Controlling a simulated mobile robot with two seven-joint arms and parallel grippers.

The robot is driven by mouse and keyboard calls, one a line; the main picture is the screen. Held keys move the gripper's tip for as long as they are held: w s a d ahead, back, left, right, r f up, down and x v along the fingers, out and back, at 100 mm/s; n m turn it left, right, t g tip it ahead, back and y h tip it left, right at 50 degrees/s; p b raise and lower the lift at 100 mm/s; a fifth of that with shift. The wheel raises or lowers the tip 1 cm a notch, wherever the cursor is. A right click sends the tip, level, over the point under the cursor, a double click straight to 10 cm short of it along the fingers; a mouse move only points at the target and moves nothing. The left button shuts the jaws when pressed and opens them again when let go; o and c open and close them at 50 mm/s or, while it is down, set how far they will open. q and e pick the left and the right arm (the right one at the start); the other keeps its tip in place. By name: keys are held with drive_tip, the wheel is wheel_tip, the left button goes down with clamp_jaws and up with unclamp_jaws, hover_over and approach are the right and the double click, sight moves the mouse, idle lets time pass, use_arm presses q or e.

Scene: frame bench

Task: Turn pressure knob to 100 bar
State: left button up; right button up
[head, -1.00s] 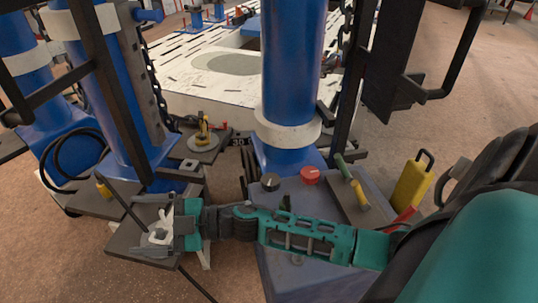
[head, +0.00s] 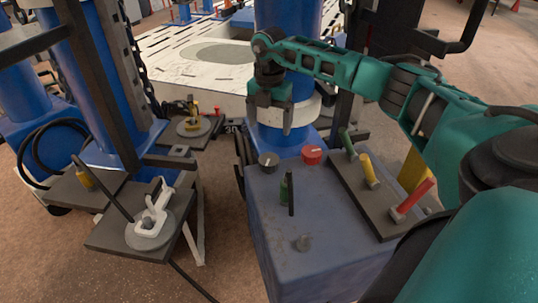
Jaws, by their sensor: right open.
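A black round knob (head: 268,160) with a light pointer mark sits at the back left of the grey-blue console top (head: 265,205). A red knob (head: 312,155) sits to its right. I cannot tell from any readable label which one sets pressure, nor read a bar value. My right gripper (head: 271,122) is open and empty, with its fingers pointing down. In the picture it is above the black knob, in front of the blue column, and apart from both knobs. My left gripper is not in view.
Green, yellow and red-handled levers (head: 370,172) stand on a dark plate at the console's right. A white clamp-like fitting (head: 152,222) stands on the left plate. The blue column (head: 283,30) rises behind.

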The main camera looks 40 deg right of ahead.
sight(269, 159)
wheel_tip(269, 159, down, 11)
drive_tip(key=b, duration=0.3)
drive_tip(key=shift+a, duration=0.1)
drive_tip(key=shift+f, duration=0.75)
drive_tip(key=c, duration=1.1)
